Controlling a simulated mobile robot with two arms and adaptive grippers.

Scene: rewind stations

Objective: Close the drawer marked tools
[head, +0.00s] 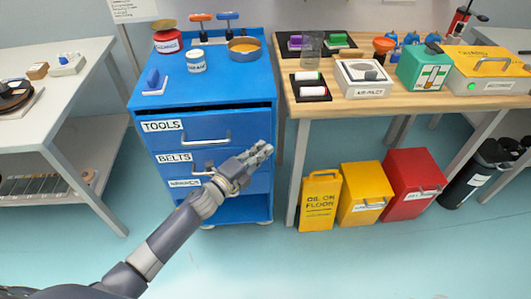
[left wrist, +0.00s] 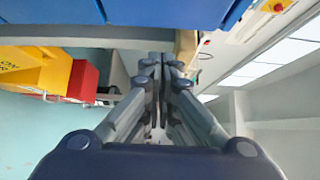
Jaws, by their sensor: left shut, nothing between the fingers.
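The tools drawer (head: 190,134) is the top drawer of the blue cabinet (head: 210,88). It carries a white label and a silver bar handle (head: 206,139). A dark gap shows above its front, which stands out from the cabinet, so it is partly open. My left gripper (head: 267,149) is shut and empty, near the right edge of the drawer fronts, below the tools handle's level. I cannot tell whether it touches the cabinet. In the left wrist view its fingers (left wrist: 165,62) are together below blue panels (left wrist: 165,12). My right gripper is not in view.
Below are the belts drawer (head: 166,160) and another labelled drawer, partly behind my left arm. A wooden workbench (head: 430,95) stands right, with yellow and red bins (head: 412,178) underneath. A pale table (head: 60,95) stands left. The floor in front is clear.

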